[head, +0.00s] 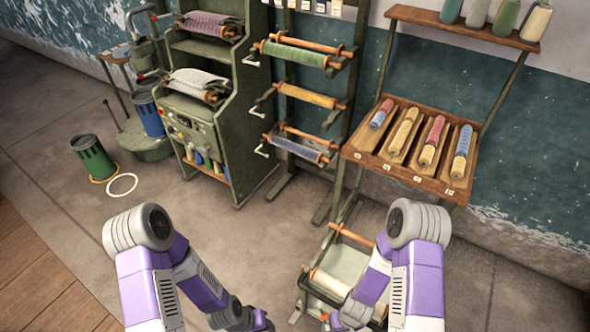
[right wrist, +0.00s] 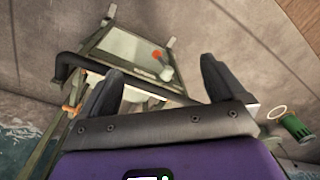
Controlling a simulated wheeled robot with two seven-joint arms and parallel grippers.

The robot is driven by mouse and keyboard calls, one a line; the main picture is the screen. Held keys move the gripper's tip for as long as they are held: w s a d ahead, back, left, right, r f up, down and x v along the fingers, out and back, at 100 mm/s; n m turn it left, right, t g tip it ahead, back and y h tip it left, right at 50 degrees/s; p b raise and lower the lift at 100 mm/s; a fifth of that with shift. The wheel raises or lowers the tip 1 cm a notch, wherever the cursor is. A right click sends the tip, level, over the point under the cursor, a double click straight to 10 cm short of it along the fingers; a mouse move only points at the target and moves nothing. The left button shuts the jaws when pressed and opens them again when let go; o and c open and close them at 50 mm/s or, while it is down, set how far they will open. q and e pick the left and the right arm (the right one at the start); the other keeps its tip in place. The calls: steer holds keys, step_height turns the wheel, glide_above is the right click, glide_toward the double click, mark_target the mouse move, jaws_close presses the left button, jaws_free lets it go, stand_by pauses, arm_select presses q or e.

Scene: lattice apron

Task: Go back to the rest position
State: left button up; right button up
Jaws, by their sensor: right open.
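The task names no object, only my two arms. In the head view my left arm comes in at the lower left and bends inward. My left gripper (head: 262,322) is at the bottom edge, dark and partly cut off, so its jaws cannot be made out. My right arm bends inward from the lower right, and my right gripper (head: 333,322) is at the bottom edge in front of a low cart. In the right wrist view the right gripper (right wrist: 160,70) has its two dark fingers wide apart, with nothing held between them.
The low green cart (head: 345,262) with a pale roll stands close beside my right forearm. Behind are a green machine cabinet (head: 238,120), a rack of rolls (head: 300,95) and a wooden tray stand (head: 405,165). A green bin (head: 93,158) stands at left.

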steer(key=s+a+r+m+y, duration=0.2)
steer(key=a+r+m+y, duration=0.1)
steer(key=a+m, duration=0.1)
step_height(320, 180, down, 22)
steer(key=b, duration=2.2)
steer(key=shift+w+a+r+t, duration=0.2)
steer(key=shift+a+r+t, duration=0.05)
steer(key=shift+a+t, duration=0.05)
